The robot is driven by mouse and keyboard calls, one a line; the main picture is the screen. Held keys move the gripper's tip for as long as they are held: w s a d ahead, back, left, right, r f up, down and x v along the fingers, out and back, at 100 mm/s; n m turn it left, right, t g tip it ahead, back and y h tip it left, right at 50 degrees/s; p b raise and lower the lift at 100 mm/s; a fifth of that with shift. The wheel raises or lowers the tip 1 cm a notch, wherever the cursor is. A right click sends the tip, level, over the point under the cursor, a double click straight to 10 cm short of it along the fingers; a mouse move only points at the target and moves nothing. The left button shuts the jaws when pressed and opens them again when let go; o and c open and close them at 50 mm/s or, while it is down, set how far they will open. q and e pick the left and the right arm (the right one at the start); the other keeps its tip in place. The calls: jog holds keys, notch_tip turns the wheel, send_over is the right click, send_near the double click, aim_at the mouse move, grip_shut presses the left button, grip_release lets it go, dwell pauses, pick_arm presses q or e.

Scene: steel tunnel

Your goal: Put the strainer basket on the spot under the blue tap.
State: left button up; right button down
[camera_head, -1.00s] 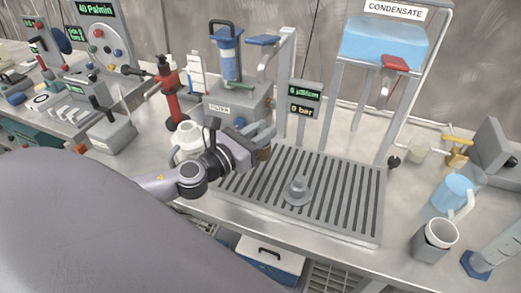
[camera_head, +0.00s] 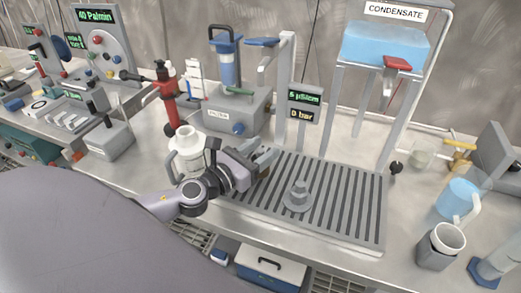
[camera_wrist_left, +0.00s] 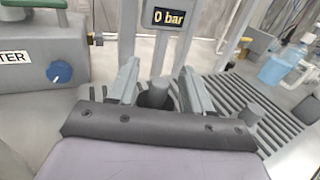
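My left gripper (camera_head: 264,158) is low at the left edge of the slatted drain grate (camera_head: 340,215). In the left wrist view its fingers (camera_wrist_left: 160,82) are spread, with gaps on both sides of a dark grey cylinder (camera_wrist_left: 153,95). This cylinder may be the strainer basket; its lower part is hidden by the gripper. In the head view the gripper mostly covers it. The tap with a blue lever (camera_head: 262,42) stands on a grey post behind the grate. No marked spot under it shows clearly. My right gripper is not in view.
A grey stepped piece (camera_head: 298,196) stands on the grate. A white jug (camera_head: 186,150) is close beside my left arm. The filter unit (camera_head: 236,112) is behind it. The condensate tank (camera_head: 385,47) with a red tap (camera_head: 397,63) stands at the back right. The grate's right part is clear.

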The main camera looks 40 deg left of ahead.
pick_arm(q)
jog(key=shift+r, duration=0.2)
jog(key=shift+s+a+f, duration=0.1)
jog(key=shift+s+f, duration=0.1)
jog(key=shift+s, duration=0.4)
jog(key=s, duration=0.2)
jog(key=s+b, duration=0.1)
jog(key=s, duration=0.1)
jog(key=s+a, duration=0.1)
jog(key=s, duration=0.1)
jog(key=shift+s+b, duration=0.15)
jog(key=shift+b, duration=0.25)
jog(key=shift+s+a+b, duration=0.15)
jog(key=shift+s+b, duration=0.1)
jog(key=shift+s, duration=0.5)
jog(key=shift+s+a+b, duration=0.1)
jog(key=shift+s+b, duration=0.1)
jog(key=shift+s, duration=0.55)
jog(key=shift+s+a+r, duration=0.1)
jog(key=shift+s+r, duration=0.05)
jog(key=shift+s, duration=0.5)
